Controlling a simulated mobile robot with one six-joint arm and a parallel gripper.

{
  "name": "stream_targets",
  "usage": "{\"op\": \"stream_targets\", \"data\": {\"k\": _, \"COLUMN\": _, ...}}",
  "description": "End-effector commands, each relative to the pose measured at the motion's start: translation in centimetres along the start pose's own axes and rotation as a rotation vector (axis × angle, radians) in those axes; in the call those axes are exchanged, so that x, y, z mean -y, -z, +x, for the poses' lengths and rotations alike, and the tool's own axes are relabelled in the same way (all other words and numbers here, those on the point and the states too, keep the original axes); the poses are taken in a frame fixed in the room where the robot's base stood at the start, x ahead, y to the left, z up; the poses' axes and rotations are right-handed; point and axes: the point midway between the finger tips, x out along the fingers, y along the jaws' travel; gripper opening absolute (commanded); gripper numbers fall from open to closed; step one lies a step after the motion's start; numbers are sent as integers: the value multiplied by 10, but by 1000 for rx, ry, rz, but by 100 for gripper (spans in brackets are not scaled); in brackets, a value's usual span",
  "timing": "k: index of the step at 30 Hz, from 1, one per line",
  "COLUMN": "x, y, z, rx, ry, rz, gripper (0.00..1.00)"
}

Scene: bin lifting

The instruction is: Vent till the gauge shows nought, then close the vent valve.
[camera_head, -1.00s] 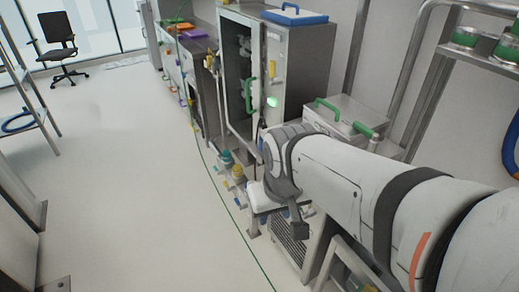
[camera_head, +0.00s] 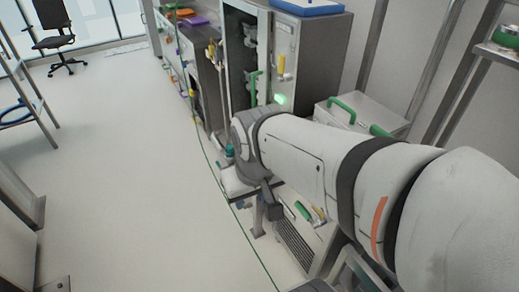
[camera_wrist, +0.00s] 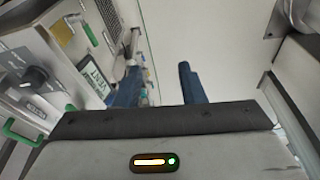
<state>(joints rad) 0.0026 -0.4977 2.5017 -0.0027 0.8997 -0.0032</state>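In the wrist view my gripper (camera_wrist: 160,72) shows two dark blue fingers apart, with nothing seen between them. I cannot tell which part is the vent valve, and no gauge needle can be read. In the head view my arm reaches in front of the steel cabinet; its fingers are hidden there. A green light (camera_head: 280,98) glows at the cabinet's lower front.
The steel cabinet (camera_head: 325,50) has a green handle (camera_head: 253,86) and a yellow handle (camera_head: 281,64). A lidded box with a green handle (camera_head: 341,109) stands right of it. A rack (camera_head: 20,98) and a chair (camera_head: 53,30) are at the left. Pale floor between is clear.

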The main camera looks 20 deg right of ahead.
Motion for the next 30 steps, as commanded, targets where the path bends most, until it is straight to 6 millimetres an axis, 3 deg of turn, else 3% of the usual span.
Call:
{"op": "stream_targets", "data": {"k": 5, "x": -2, "y": 0, "z": 5, "rx": 14, "ry": -8, "rz": 5, "gripper": 44}}
{"op": "stream_targets", "data": {"k": 11, "x": -20, "y": 3, "z": 50, "rx": 162, "ry": -115, "rz": 36, "gripper": 44}}
{"op": "stream_targets", "data": {"k": 21, "x": -94, "y": 21, "z": 170, "rx": 491, "ry": -544, "rz": 138, "gripper": 44}}
{"op": "stream_targets", "data": {"k": 30, "x": -153, "y": 47, "z": 287, "rx": 590, "ry": -991, "rz": 135, "gripper": 44}}
